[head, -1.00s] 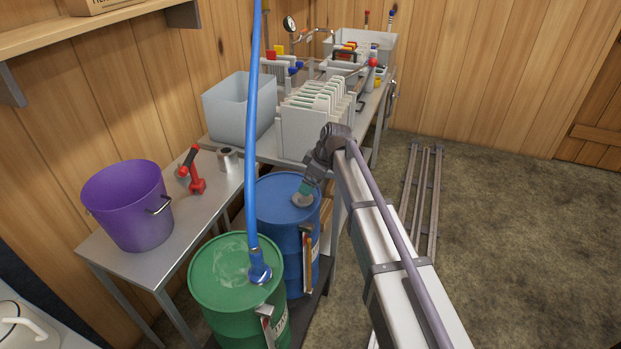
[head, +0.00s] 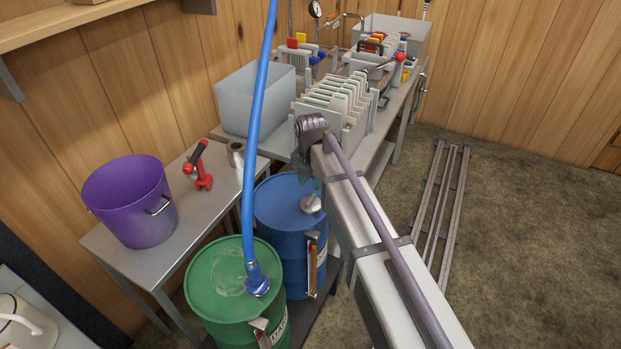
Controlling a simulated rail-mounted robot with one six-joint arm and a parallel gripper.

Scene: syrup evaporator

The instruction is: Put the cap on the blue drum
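The blue drum (head: 277,222) stands behind the green drum (head: 215,284). A pale grey round piece, which looks like the cap (head: 311,204), shows at the right side of the blue drum's top. I cannot tell whether it sits on an opening or is just above the lid. My gripper (head: 312,184) points down over that side of the drum, close above the pale piece. My own wrist and arm hide most of it, so its fingers and any grip are unclear.
A blue hose (head: 251,150) runs down to the green drum's top, left of my gripper. A steel table (head: 215,200) holds a purple bucket (head: 125,205), a red-handled tool (head: 198,165) and a metal container (head: 236,155). A filter press (head: 335,105) stands behind the drums. Rails (head: 440,205) lie on open floor.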

